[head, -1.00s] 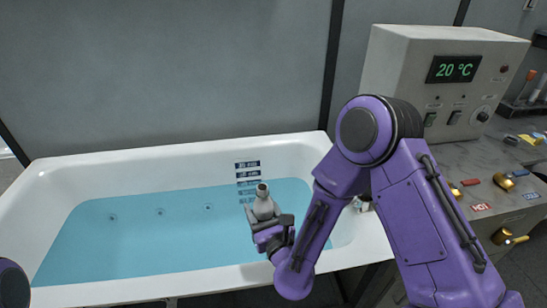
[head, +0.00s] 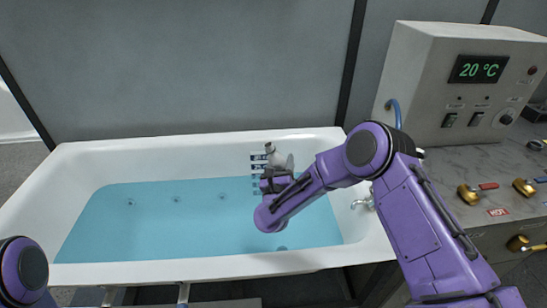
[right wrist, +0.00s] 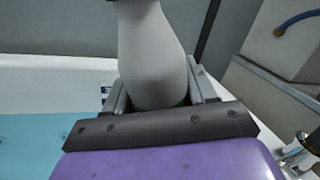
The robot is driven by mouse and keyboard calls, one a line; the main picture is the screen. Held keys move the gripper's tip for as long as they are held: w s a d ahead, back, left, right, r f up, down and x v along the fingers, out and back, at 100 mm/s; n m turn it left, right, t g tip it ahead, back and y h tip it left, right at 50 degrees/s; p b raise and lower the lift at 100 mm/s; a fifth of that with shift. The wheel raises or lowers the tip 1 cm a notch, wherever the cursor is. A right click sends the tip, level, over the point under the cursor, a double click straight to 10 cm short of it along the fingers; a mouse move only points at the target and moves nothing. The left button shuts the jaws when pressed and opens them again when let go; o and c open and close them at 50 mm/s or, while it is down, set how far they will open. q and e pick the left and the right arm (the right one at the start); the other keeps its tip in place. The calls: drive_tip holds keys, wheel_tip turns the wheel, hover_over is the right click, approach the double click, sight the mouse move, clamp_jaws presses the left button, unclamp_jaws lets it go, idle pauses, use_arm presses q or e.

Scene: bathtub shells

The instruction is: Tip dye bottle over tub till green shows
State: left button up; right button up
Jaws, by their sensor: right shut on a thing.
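The grey-white dye bottle (head: 276,153) is held above the right part of the tub (head: 97,160). Its neck leans up and to the left in the head view. My right gripper (head: 280,173) is shut around the bottle. In the right wrist view, the bottle body (right wrist: 153,50) sits between the two fingers, with its top cut off by the frame edge. The water (head: 160,220) in the tub is light blue all over, and no green shows. My left gripper is out of view; only part of that arm shows at lower left.
A control box (head: 430,75) reading 20 °C stands on the counter (head: 440,170) at right, with brass taps (head: 468,194) and a HOT label. A spout (head: 363,202) is at the tub's right end. Dark scale marks on the tub wall are partly behind my gripper.

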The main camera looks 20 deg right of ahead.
drive_tip(key=shift+s+d+f+n+t, duration=0.15)
drive_tip(key=shift+d+f+n, duration=0.15)
drive_tip(key=shift+n, duration=0.2)
drive_tip(key=shift+s+d+f+n+t, duration=0.1)
drive_tip(key=shift+d+f+n+t, duration=0.05)
drive_tip(key=shift+d+n, duration=0.3)
drive_tip(key=n, duration=0.2)
drive_tip(key=d+n+p, duration=0.1)
drive_tip(key=shift+s+d+f+t, duration=0.15)
drive_tip(key=shift+f+t, duration=0.1)
drive_tip(key=shift+t, duration=0.15)
drive_tip(key=shift+s+d+r+n+t+y+p, duration=0.25)
drive_tip(key=shift+d+n+t+y, duration=0.35)
drive_tip(key=shift+n, duration=1.7)
drive_tip(key=shift+d+r+n+t+y+p, duration=0.3)
drive_tip(key=shift+n+y, duration=0.65)
drive_tip(key=shift+n, duration=1.3)
drive_tip(key=shift+s+d+r+n+t+y+p, duration=0.15)
drive_tip(key=shift+d+r+n+t+y, duration=0.45)
drive_tip(key=shift+n, duration=1.7)
drive_tip(key=shift+a+f+g, duration=0.15)
drive_tip(key=shift+f+g, duration=0.1)
drive_tip(key=shift+g, duration=0.05)
wheel_tip(320, 180, up, 8)
drive_tip(key=p, duration=0.5)
drive_tip(key=shift+p, duration=0.4)
